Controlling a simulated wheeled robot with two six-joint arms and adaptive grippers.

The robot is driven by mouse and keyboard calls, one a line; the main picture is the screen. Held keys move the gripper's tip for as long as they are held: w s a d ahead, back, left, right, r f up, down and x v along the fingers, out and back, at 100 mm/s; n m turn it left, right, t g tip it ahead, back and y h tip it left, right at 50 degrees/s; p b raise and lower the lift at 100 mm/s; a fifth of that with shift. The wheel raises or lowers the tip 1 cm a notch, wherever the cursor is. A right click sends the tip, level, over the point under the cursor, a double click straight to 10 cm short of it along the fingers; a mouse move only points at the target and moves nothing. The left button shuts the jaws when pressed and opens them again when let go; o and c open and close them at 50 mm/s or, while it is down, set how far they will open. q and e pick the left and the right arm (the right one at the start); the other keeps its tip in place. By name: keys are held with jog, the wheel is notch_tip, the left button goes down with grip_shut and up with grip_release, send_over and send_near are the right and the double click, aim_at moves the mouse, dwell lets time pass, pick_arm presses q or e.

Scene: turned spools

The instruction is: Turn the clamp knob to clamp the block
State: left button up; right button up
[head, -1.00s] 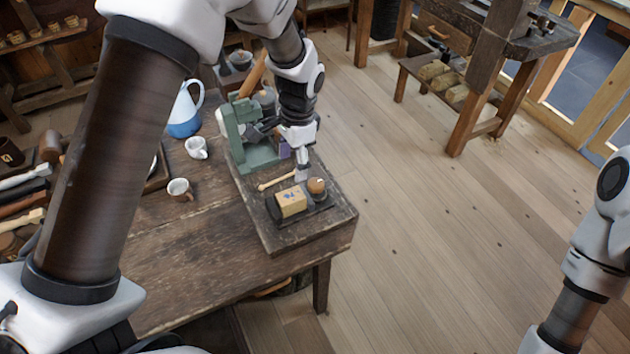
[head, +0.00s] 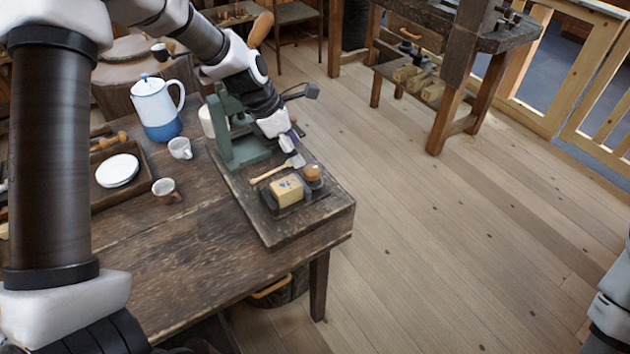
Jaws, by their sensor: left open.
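The pale yellow wooden block (head: 286,189) sits in a small dark clamp (head: 310,196) on the board at the table's right corner. The round orange-brown clamp knob (head: 312,172) stands at the clamp's far right end. My left gripper (head: 297,160) is open and empty, pointing down just behind the knob, apart from it as far as I can tell. Its fingertips are small in the picture. I cannot tell whether the block is gripped by the clamp. My right gripper is out of view; only part of that arm shows at the right edge.
A green press (head: 232,140) stands on the board (head: 275,234) behind the clamp, close to my left arm. A wooden stick (head: 268,174) lies beside the clamp. The table's front is bare.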

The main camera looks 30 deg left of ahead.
aim_at(310, 169)
pick_arm(q)
jog(key=x, duration=0.3)
jog(key=b+x, duration=0.1)
jog(key=x, duration=0.2)
jog(key=shift+w+d+f+b, duration=0.25)
jog(key=shift+w+b, duration=0.05)
jog(key=shift+f, duration=0.35)
jog(key=shift+w+d+f, duration=0.15)
jog(key=c, duration=1.1)
